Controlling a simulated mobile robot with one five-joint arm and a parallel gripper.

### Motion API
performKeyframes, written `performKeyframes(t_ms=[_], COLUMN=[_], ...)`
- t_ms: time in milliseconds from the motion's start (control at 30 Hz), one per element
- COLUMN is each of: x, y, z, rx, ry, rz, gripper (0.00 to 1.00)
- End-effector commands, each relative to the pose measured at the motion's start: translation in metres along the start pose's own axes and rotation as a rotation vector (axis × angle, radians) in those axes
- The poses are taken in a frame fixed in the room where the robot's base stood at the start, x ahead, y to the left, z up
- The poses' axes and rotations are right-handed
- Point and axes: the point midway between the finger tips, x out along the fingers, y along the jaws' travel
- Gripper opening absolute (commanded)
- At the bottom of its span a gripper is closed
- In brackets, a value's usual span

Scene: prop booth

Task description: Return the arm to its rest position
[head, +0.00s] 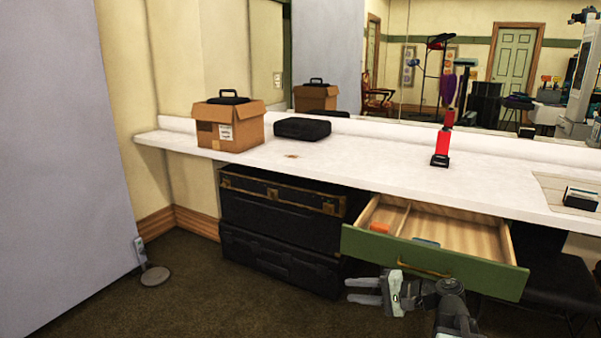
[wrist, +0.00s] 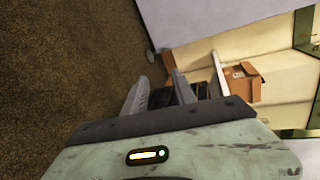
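My gripper (head: 352,291) is at the lower middle of the head view, in front of and below the open green drawer (head: 440,264). Its fingers point left, toward the black trunks under the counter. In the wrist view the two fingers of my gripper (wrist: 158,82) stand apart with nothing between them. My arm shows only in part at the bottom edge of the head view, so its full pose is hidden.
The drawer juts out from the white counter (head: 350,165) and holds an orange item (head: 379,228) and a blue item. Black trunks (head: 280,228) stand under the counter. A cardboard box (head: 228,128) sits on it. The carpet (head: 230,305) at the left is mostly clear.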

Motion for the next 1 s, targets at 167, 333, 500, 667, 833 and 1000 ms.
performKeyframes(t_ms=[167, 333, 500, 667, 833, 1000], x=[0.088, 0.085, 0.037, -0.007, -0.021, -0.039], y=[0.069, 0.128, 0.164, 0.151, 0.105, 0.048], z=[0.075, 0.091, 0.07, 0.059, 0.066, 0.075], rx=[-0.202, -0.382, -0.492, -0.56, -0.558, -0.557], ry=[-0.166, -0.218, -0.204, -0.216, -0.214, -0.213], rz=[0.444, 0.806, 1.104, 1.275, 1.272, 1.271], gripper=[0.33, 0.33, 0.33, 0.33, 0.33, 0.33])
